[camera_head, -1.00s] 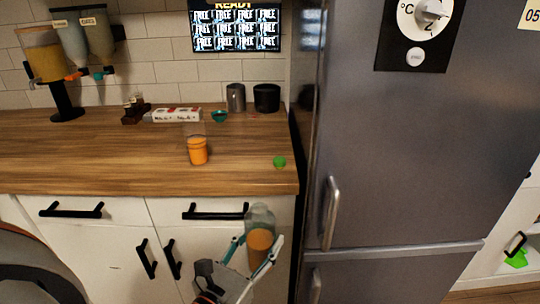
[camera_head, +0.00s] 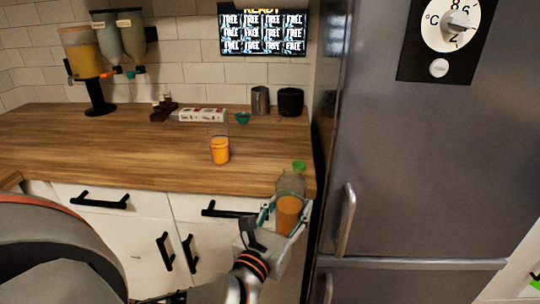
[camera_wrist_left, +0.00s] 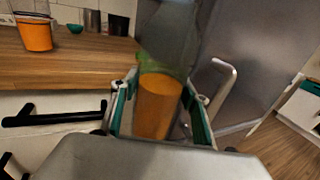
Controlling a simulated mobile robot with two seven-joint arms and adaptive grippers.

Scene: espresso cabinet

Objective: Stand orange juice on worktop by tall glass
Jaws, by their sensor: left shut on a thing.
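The orange juice is a clear bottle (camera_head: 288,212) with orange liquid in its lower part. My left gripper (camera_head: 284,208) is shut around it and holds it upright or nearly so, in front of the worktop's front edge near its right end. In the left wrist view the juice (camera_wrist_left: 158,105) sits between the two fingers (camera_wrist_left: 160,92), its top cut off by the frame. The tall glass (camera_head: 220,151), clear above and orange below, stands on the wooden worktop (camera_head: 130,150), left of and behind the bottle. It also shows in the left wrist view (camera_wrist_left: 36,34). My right gripper is not in view.
A grey fridge (camera_head: 420,170) borders the worktop on the right. Dispensers (camera_head: 95,60), a white box (camera_head: 202,115) and dark canisters (camera_head: 290,101) stand at the back. The worktop's middle is mostly clear.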

